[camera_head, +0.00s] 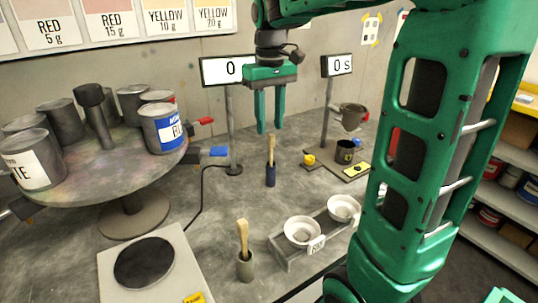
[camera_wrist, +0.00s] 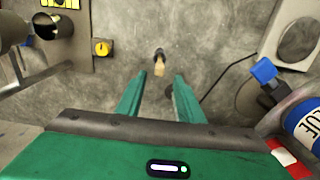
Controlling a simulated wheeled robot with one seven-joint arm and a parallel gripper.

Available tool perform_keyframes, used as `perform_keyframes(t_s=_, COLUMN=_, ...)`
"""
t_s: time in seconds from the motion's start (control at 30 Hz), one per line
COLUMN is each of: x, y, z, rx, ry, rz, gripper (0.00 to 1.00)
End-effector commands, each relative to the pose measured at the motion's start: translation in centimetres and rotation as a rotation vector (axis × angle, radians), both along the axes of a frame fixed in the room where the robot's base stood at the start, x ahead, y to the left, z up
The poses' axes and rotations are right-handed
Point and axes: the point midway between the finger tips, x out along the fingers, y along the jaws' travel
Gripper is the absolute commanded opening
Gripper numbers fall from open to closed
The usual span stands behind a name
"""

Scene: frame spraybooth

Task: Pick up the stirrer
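Two upright wooden-handled tools stand on the grey worktop. One (camera_head: 271,150) has a dark blue lower part and stands mid-table; a wooden-topped tool (camera_wrist: 159,67), seemingly the same one, shows in the wrist view just beyond and between my fingertips. The other (camera_head: 243,236) stands in a small grey-green cup (camera_head: 245,266) nearer the front. I cannot tell for sure which one is the stirrer. My gripper (camera_head: 270,130) points down above and behind the mid-table tool. In the wrist view my gripper (camera_wrist: 157,85) is open, with nothing between its fingers.
A round turntable (camera_head: 130,165) with several paint cans, including a blue-labelled can (camera_head: 163,128), stands left. A scale (camera_head: 145,262) is at front left. Two white bowls (camera_head: 302,231) (camera_head: 343,208) sit in a rack. A pouring cup (camera_head: 350,117) stands back right. Worktop around the mid-table tool is clear.

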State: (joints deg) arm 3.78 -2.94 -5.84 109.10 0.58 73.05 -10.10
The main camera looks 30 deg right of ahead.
Motion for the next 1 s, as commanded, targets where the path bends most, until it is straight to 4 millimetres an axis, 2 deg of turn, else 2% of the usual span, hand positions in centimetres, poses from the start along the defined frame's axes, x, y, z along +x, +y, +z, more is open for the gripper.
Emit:
perform_keyframes(t_s=0.2, x=-0.5, y=-0.2, z=-3.2, rx=0.001, ry=0.004, rz=0.000, gripper=0.34)
perform_keyframes(t_s=0.3, x=-0.5, y=-0.2, z=-4.1, rx=0.001, ry=0.003, rz=0.000, gripper=0.34)
perform_keyframes(t_s=0.6, x=-0.4, y=-0.2, z=-4.5, rx=0.000, ry=0.001, rz=0.000, gripper=0.34)
perform_keyframes(t_s=0.73, x=-0.4, y=-0.2, z=-4.5, rx=0.000, ry=0.001, rz=0.000, gripper=0.03)
perform_keyframes(t_s=0.77, x=-0.4, y=-0.2, z=-4.5, rx=0.000, ry=0.001, rz=0.000, gripper=0.00)
perform_keyframes(t_s=1.0, x=-0.4, y=-0.2, z=-4.4, rx=0.000, ry=0.001, rz=-0.001, gripper=0.00)
